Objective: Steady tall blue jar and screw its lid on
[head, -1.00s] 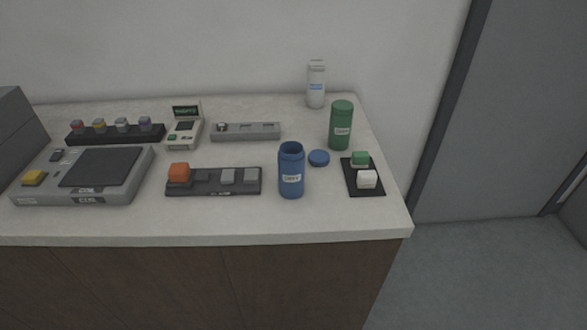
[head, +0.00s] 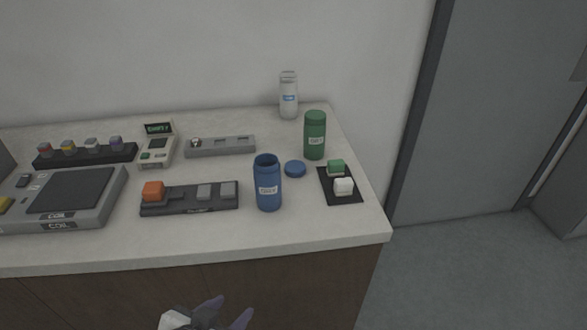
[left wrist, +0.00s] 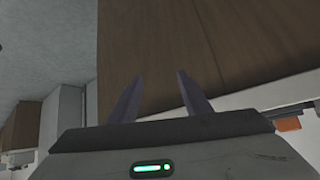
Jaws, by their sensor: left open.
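The tall blue jar (head: 268,184) stands upright and open-topped near the front of the counter, with a white label on its side. Its blue lid (head: 295,169) lies flat on the counter, just right of and behind the jar, apart from it. My left gripper (head: 226,312) is at the bottom edge of the head view, in front of the counter and below its top. Its fingers are spread and empty. In the left wrist view the open fingers (left wrist: 155,97) show against the brown cabinet front. My right gripper is not in view.
A green jar (head: 314,135) and a white bottle (head: 289,96) stand behind the lid. A black mat (head: 339,197) with a green and a white block lies at right. A dark block holder (head: 189,198) sits left of the jar. The counter's front strip is clear.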

